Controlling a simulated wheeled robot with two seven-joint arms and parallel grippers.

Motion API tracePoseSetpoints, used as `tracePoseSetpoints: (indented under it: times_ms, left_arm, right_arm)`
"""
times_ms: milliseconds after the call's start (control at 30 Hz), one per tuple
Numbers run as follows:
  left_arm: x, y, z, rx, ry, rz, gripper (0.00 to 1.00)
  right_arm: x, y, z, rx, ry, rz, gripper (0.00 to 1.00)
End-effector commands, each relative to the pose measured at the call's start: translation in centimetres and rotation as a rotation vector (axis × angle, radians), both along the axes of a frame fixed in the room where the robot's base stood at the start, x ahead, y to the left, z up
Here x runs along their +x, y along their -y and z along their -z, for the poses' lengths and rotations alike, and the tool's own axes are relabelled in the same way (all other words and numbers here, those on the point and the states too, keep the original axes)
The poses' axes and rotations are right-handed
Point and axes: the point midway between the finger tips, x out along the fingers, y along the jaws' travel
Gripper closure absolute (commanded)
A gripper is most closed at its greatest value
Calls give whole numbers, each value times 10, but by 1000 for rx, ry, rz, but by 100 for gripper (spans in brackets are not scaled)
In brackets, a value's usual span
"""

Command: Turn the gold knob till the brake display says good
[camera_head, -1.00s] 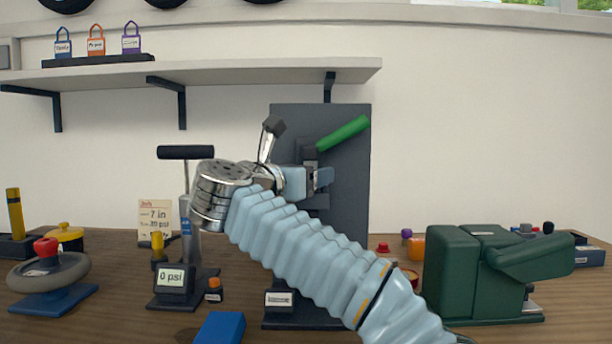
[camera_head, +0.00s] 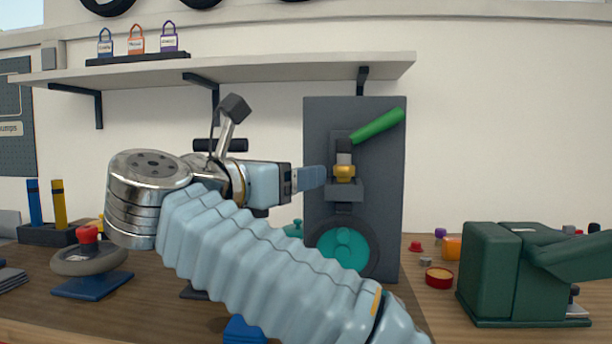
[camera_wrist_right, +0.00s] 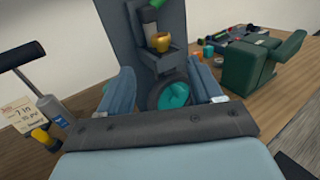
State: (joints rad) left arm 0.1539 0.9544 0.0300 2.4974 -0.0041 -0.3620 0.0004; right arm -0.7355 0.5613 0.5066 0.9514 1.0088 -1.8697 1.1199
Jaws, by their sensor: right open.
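The gold knob (camera_head: 344,172) sits on a bracket on the tall dark grey panel (camera_head: 385,200), below a green lever (camera_head: 377,126). It also shows in the right wrist view (camera_wrist_right: 160,42), ahead of and between the finger directions. My right gripper (camera_head: 312,179) is just left of the knob in the head view, its fingers pointing toward it. In the right wrist view its two fingers (camera_wrist_right: 163,85) are spread with nothing between them. A wheel with a teal disc (camera_head: 343,250) is below the knob. I see no readable brake display; my right arm covers the panel's base. My left gripper is out of view.
A green machine (camera_head: 490,275) stands at right, with a red tin (camera_head: 439,277) and small parts beside it. A grey handwheel on a blue base (camera_head: 92,284) is at left. A black-handled pump (camera_wrist_right: 35,80) stands left of the panel. A shelf (camera_head: 270,70) runs above.

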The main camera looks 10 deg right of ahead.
Motion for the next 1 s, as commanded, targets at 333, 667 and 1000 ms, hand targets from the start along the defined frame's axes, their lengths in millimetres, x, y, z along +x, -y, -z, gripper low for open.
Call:
tracePoseSetpoints:
  times_ms: [333,667,1000]
  left_arm:
    - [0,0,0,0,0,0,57]
    - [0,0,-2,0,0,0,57]
    - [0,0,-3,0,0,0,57]
  right_arm:
    - [0,2,-2,-2,-1,-9,35]
    - [3,79,-22,-77,-48,-459,35]
    - [-38,111,4,-2,-5,-779,35]
